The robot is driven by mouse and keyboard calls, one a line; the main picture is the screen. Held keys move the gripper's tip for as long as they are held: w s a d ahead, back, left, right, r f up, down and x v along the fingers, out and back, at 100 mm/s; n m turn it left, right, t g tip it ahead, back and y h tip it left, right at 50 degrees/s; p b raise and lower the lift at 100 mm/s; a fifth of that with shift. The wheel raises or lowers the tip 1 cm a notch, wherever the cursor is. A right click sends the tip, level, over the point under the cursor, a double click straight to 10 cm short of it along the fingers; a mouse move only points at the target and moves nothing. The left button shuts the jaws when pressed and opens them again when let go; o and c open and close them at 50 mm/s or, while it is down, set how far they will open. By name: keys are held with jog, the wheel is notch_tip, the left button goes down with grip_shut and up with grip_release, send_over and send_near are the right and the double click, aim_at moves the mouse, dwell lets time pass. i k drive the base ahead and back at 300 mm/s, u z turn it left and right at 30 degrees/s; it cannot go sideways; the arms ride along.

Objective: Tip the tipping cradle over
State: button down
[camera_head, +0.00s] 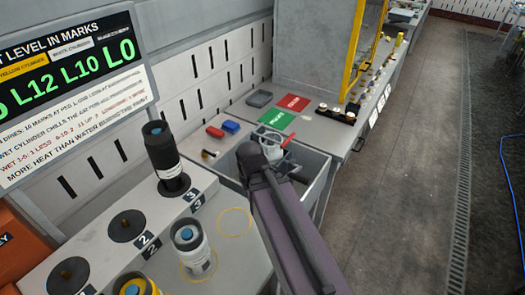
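My purple-grey arm reaches from the bottom of the head view to a grey open-topped bin (318,178) at the bench's near edge. A small grey-white part with a red piece (286,141) shows just beyond the arm's end, over the bin. I cannot tell whether it belongs to my gripper or to the tipping cradle. My gripper's fingers are hidden or too small to make out. No tipping cradle can be clearly told apart, and its tilt cannot be read.
A black-and-white cylinder (160,148) stands at spot 3 of a numbered rack. Red (293,103) and green (276,119) pads lie behind the bin. Open floor lies right.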

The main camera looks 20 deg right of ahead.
aim_at(281, 167)
jog(key=u, duration=0.1)
jog(key=k, duration=1.2)
jog(key=z, duration=1.05)
jog(key=i, duration=1)
jog(key=z, duration=0.05)
